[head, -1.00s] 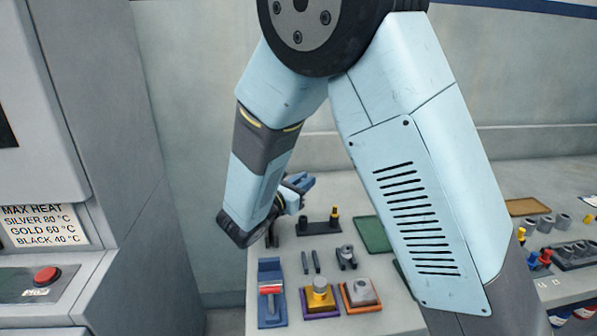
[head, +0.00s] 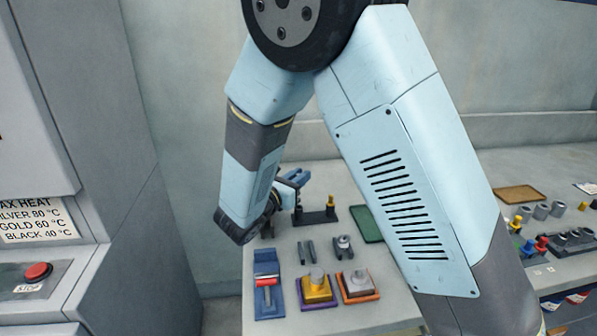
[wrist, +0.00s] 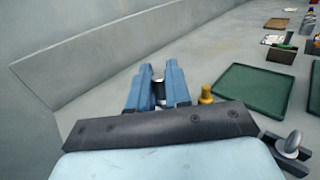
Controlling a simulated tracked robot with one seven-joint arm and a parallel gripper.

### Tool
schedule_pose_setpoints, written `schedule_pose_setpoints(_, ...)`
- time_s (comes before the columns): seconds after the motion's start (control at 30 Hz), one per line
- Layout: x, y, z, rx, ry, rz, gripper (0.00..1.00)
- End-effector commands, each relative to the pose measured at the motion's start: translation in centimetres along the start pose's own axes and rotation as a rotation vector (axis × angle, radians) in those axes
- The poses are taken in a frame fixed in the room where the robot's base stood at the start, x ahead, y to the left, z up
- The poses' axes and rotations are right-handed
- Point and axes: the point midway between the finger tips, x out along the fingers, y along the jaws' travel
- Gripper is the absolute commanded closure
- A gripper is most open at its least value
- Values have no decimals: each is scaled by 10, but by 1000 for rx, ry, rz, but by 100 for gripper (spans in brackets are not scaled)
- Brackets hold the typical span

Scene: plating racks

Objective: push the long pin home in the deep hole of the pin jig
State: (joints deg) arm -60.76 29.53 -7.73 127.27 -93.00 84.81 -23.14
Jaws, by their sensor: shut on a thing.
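My gripper (head: 296,178) is over the left end of the pin jig (head: 317,217), a low dark block at the back of the bench. In the wrist view its two blue fingers (wrist: 158,92) are closed around a dark cylinder with a pale top, which appears to be the long pin (wrist: 159,90). In the head view a dark upright shape runs from the gripper down to the jig's left end. The pin's lower end and the deep hole are hidden, so its depth cannot be told. A yellow-topped pin (head: 330,202) stands upright at the jig's right end and shows beside the fingers in the wrist view (wrist: 206,94).
A green tray (head: 366,224) lies right of the jig. Nearer are a blue stand with a red roller (head: 267,282), a yellow block (head: 317,287) and a grey block (head: 358,284) on coloured bases. A grey cabinet (head: 60,120) stands left; a wall is behind.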

Motion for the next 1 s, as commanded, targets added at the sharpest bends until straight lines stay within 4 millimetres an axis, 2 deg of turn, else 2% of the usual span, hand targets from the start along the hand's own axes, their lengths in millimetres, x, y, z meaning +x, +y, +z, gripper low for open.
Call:
schedule_pose_setpoints(0.4, 1, 0, -27, -1, 0, -2, 100)
schedule_pose_setpoints(1.0, 2, -1, -30, 1, 0, -4, 100)
